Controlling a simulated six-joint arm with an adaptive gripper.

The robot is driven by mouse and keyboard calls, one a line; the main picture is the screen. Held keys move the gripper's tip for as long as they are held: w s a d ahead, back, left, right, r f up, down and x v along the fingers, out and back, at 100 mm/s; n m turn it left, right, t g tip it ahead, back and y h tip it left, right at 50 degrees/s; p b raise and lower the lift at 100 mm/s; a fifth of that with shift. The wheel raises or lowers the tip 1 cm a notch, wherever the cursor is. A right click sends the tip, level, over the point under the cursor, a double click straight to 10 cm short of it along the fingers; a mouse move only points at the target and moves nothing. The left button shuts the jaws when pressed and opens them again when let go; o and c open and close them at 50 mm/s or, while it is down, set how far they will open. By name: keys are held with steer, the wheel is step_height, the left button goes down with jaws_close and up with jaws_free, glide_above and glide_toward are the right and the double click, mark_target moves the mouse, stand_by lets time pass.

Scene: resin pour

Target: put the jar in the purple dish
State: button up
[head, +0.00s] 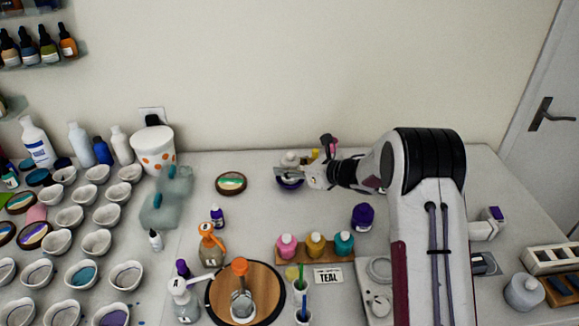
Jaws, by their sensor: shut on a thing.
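The purple dish (289,184) sits on the table near the wall, a little right of centre. My gripper (290,172) reaches over it from the right and is shut on the jar (290,158). The jar is small and pale, with its top showing just above the fingers. The fingers hide its lower part and much of the dish. I cannot tell whether the jar touches the inside of the dish.
A striped round coaster (231,183) lies left of the dish. Pink, yellow and teal bottles stand on a wooden rack (315,258) in front, with a purple-lidded jar (362,217) to the right. Many white cups (70,216) fill the left side.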

steer(key=shift+f, duration=0.4)
steer(key=o, duration=1.4)
steer(key=shift+r, duration=0.4)
steer(key=v, duration=1.2)
steer(key=shift+r, duration=0.1)
steer(key=shift+w, duration=0.1)
